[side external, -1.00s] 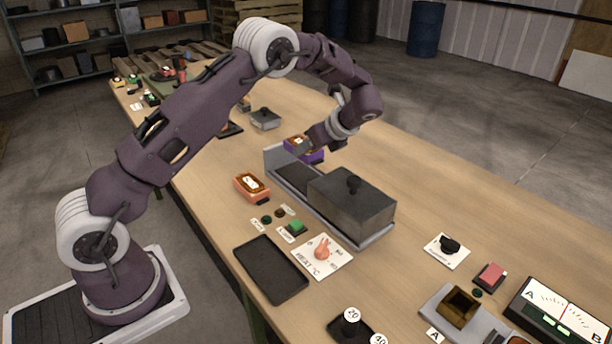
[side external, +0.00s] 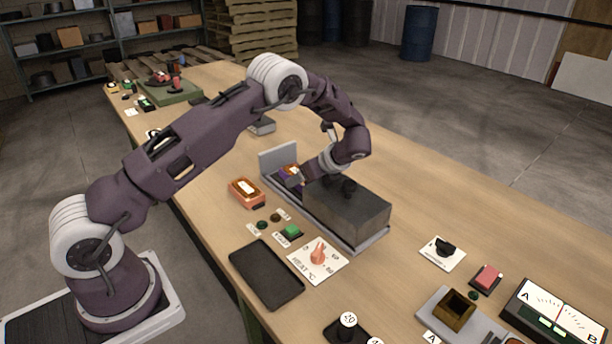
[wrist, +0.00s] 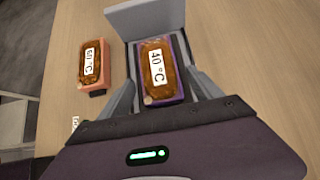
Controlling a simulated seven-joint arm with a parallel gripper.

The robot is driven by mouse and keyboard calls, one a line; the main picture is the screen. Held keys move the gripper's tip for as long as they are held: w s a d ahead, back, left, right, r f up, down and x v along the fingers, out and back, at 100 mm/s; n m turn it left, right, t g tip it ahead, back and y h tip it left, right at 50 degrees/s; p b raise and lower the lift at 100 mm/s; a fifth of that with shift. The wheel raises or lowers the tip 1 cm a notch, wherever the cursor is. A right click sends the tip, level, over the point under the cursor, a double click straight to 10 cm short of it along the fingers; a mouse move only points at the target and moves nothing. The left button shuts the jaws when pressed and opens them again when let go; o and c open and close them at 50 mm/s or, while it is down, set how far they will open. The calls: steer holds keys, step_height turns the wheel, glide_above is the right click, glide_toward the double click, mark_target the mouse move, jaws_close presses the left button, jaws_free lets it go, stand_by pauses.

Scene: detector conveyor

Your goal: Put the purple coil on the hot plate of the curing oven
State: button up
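The purple coil (wrist: 163,70) has a brown winding in a purple frame and a label reading 40 °C. In the side external view the coil (side external: 291,173) is at the open end of the curing oven, over the dark hot plate (wrist: 204,86), between the upright end plate (side external: 277,157) and the dark oven hood (side external: 350,215). I cannot tell whether it touches the plate. My gripper (side external: 297,178) is partly hidden behind the coil and hood.
An orange coil (side external: 246,191), labelled 60 °C in the wrist view (wrist: 94,66), lies left of the oven. A green button (side external: 291,231), a heat dial (side external: 318,252) and a black tray (side external: 266,274) are in front.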

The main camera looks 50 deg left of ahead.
steer(key=shift+r, duration=0.15)
steer(key=v, duration=1.2)
steer(key=s+d+r+n+t+h, duration=0.1)
steer(key=s+d+r+n+h, duration=0.15)
steer(key=s+r+n, duration=0.45)
steer(key=s+d+r+n+t+h, duration=0.1)
steer(key=s+d+r+n+h, duration=0.15)
steer(key=s+r, duration=0.75)
steer(key=s+d+f+n+t+h, duration=0.1)
steer(key=s+d+n+h, duration=0.1)
steer(key=s, duration=0.6)
steer(key=s+d+f+n+t+h, duration=0.1)
steer(key=s+d+n+t+h, duration=0.1)
steer(key=s+n, duration=0.4)
steer(key=s+d, duration=0.1)
steer(key=s, duration=0.2)
steer(key=shift+s+d+t, duration=0.2)
steer(key=shift+d+t, duration=0.1)
steer(key=shift+d, duration=0.1)
steer(key=shift+n, duration=0.25)
steer(key=shift+c, duration=0.2)
